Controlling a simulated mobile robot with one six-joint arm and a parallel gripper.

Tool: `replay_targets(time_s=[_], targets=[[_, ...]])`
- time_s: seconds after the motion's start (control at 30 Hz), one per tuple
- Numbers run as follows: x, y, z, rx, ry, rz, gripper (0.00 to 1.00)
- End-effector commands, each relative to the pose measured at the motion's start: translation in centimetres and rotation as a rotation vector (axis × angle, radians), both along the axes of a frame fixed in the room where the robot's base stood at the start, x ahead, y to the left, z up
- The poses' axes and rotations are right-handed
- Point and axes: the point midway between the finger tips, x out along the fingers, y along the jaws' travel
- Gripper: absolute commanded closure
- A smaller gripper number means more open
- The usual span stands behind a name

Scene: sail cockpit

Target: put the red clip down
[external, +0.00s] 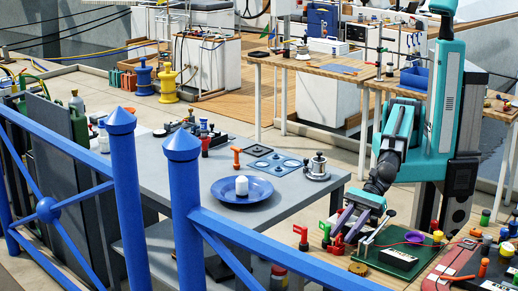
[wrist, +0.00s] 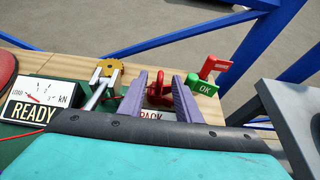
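The red clip (wrist: 160,90) sits between the two purple fingers of my gripper (wrist: 160,78) in the wrist view, and its red body fills the gap at the fingertips. In the external view the red clip (external: 337,247) shows at the lower end of my gripper (external: 345,228), low over the wooden table (external: 318,262). I cannot tell whether its underside touches the wood. A card with partly hidden lettering (wrist: 150,115) shows between the fingers, nearer the wrist.
Close by stand a green OK tag (wrist: 204,87) and a red tag (wrist: 215,66). A brass toothed disc (wrist: 110,66) and a READY load meter (wrist: 38,100) are to the left. A grey table with a blue plate (external: 223,190) adjoins; a blue railing (external: 185,200) crosses the foreground.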

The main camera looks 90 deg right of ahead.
Motion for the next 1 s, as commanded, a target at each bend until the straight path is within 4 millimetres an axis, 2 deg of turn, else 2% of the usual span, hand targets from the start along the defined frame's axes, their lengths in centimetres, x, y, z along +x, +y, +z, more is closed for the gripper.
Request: replay_targets(time_s=[0.7,1.0], targets=[[-5.0,-5.1,3.2,0.0,-0.001,0.0,0.69],[-5.9,-5.9,3.9,-0.001,-0.001,0.0,0.69]])
